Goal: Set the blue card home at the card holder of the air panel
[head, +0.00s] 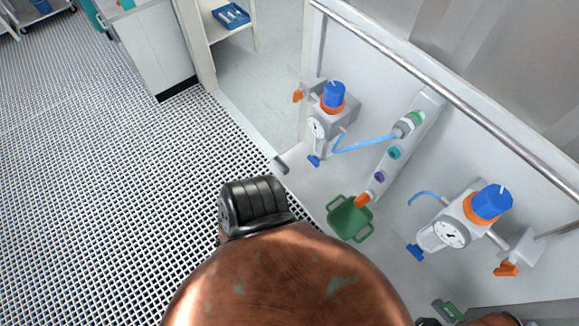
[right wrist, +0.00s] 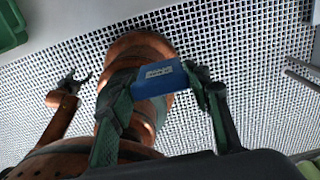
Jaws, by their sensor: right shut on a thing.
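The blue card (right wrist: 152,86), a small blue block with a white label, is in the right wrist view. My right gripper (right wrist: 162,78) is shut on it, with a green-and-black finger at each end. My left gripper (right wrist: 74,79) shows small at the left of that view, empty, with its fingers apart. The air panel (head: 384,58) stands at the right of the head view, with blue-knobbed regulators, gauges and a sloping manifold. I cannot make out the card holder on it. The card does not show in the head view.
A green tray (head: 350,219) sits below the manifold (head: 393,150). Light-blue tubing (head: 365,144) and orange and blue valve handles stick out around the regulators. A metal rail (head: 450,92) runs along the panel's top. A white cabinet (head: 155,45) and open grated floor (head: 110,190) are at left.

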